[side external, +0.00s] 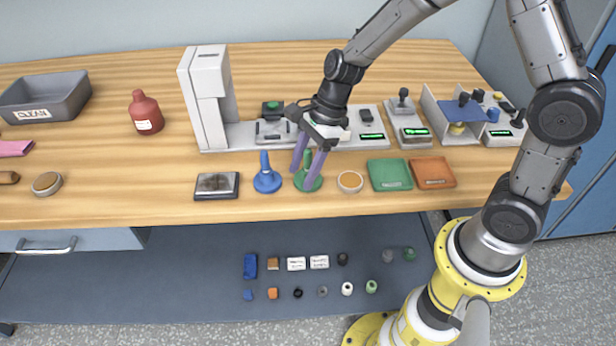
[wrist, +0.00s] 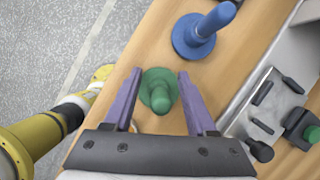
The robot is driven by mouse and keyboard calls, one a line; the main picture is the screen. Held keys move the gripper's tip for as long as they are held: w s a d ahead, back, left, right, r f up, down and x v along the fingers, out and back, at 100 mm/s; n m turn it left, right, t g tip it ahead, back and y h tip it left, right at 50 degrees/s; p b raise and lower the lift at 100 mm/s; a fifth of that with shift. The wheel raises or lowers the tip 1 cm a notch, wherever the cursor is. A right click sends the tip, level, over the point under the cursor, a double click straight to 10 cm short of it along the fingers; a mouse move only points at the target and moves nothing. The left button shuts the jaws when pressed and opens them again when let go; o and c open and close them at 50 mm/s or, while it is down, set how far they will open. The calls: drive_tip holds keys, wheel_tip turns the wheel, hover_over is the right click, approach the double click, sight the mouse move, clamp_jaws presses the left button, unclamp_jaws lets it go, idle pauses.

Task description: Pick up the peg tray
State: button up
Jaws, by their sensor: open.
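A green round dish with an upright peg (side external: 308,183), which looks like a peg tray, stands on the wooden bench near its front edge. It also shows in the wrist view (wrist: 159,89). A similar blue peg tray (side external: 266,181) stands just left of it, and it shows at the top of the wrist view (wrist: 194,37). My gripper (side external: 303,174) is open and points down, with its purple fingers on either side of the green peg. In the wrist view my gripper (wrist: 158,76) has clear space between each finger and the peg.
A dark square pad (side external: 217,185) lies left of the blue tray. A round tan dish (side external: 350,181), a green mat (side external: 390,174) and an orange mat (side external: 433,172) lie to the right. A grey machine (side external: 209,95) and control units stand behind. Small parts lie on the lower shelf.

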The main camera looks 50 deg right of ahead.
clamp_jaws()
idle(0.3)
drive_tip(key=shift+r, duration=0.15)
